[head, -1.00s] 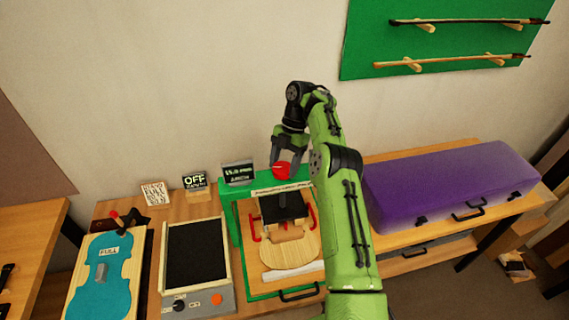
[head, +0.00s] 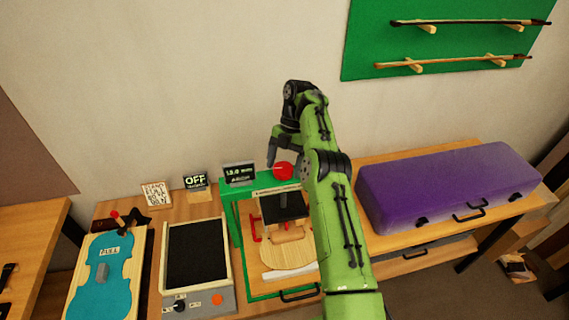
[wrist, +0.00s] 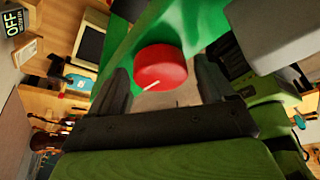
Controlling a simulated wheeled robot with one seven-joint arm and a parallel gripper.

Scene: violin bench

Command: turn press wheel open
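The press wheel is a red round knob (head: 284,169) with a pale pointer line, on top of the green press frame (head: 228,205). It also shows in the wrist view (wrist: 160,68). My gripper (head: 277,158) is at the wheel, with one dark finger visible at the wheel's left in the head view. In the wrist view my gripper (wrist: 162,85) has its two fingers spread wide, one on each side of the wheel, with visible gaps between fingers and wheel. Below the frame, a wooden violin plate (head: 290,252) lies under the press's dark block (head: 284,208).
A small display (head: 239,173) stands left of the wheel, and an OFF sign (head: 196,181) farther left. A purple case (head: 445,187) lies on the bench at right. A black-topped box (head: 195,255) and a teal violin form (head: 103,276) are at left.

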